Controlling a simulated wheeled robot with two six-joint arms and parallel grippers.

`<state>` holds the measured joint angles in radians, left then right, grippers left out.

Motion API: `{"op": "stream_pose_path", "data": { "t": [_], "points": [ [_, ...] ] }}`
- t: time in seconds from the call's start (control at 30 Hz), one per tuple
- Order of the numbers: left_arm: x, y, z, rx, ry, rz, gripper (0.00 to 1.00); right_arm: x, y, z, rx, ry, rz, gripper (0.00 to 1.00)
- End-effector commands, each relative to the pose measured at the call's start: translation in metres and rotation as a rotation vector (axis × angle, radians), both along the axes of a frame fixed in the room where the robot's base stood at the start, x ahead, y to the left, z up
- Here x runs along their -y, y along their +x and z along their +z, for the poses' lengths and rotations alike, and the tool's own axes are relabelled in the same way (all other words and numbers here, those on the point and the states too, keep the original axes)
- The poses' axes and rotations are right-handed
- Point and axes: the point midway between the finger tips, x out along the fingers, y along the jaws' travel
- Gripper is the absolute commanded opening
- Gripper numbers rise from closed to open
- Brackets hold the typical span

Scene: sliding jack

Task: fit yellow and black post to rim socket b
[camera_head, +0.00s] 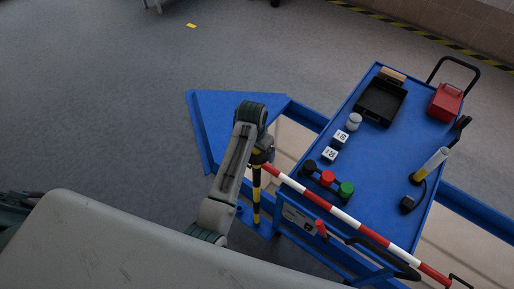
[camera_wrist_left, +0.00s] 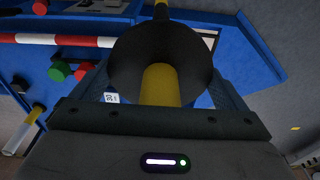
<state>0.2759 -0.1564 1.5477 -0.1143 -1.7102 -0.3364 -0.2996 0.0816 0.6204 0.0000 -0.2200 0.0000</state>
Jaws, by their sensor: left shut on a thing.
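The yellow and black post (camera_head: 256,195) hangs upright below my left gripper (camera_head: 262,149) in the head view. My left gripper is shut on the post near its top. In the left wrist view the yellow part of the post (camera_wrist_left: 160,86) sits between the jaws, with a wide black disc (camera_wrist_left: 128,58) around it. The post's lower end is close to the blue rim (camera_head: 225,217) beside the cart; I cannot tell whether it touches or is in a socket. I cannot make out which socket is b. My right gripper is not in view.
A red and white bar (camera_head: 325,210) runs from near the post along the blue cart (camera_head: 385,165). The cart carries a black tray (camera_head: 381,101), a red box (camera_head: 445,102), coloured knobs (camera_head: 328,178) and a yellow-white cylinder (camera_head: 431,164). Open floor (camera_head: 110,110) lies left.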

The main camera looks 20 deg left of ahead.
Motion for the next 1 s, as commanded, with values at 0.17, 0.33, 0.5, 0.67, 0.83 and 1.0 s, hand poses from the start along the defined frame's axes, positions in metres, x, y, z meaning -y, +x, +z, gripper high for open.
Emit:
{"op": "stream_pose_path", "data": {
  "t": [0.17,0.33,0.5,0.67,0.83,1.0],
  "points": [
    [0.0,0.001,0.003,0.003,0.0,0.0,0.47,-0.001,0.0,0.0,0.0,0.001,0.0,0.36],
    [0.0,0.001,0.005,0.004,0.0,0.0,0.47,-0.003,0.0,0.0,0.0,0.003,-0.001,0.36],
    [0.0,0.001,0.007,0.003,0.0,0.0,0.47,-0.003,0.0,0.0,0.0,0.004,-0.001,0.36],
    [0.0,0.001,0.009,0.003,0.0,0.0,0.47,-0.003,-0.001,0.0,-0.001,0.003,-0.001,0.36],
    [0.0,0.001,0.012,0.003,0.0,0.0,0.47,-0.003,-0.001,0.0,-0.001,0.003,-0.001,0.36],
    [0.0,0.001,0.014,0.004,0.0,0.0,0.47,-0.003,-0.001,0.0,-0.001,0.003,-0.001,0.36]
  ]
}}
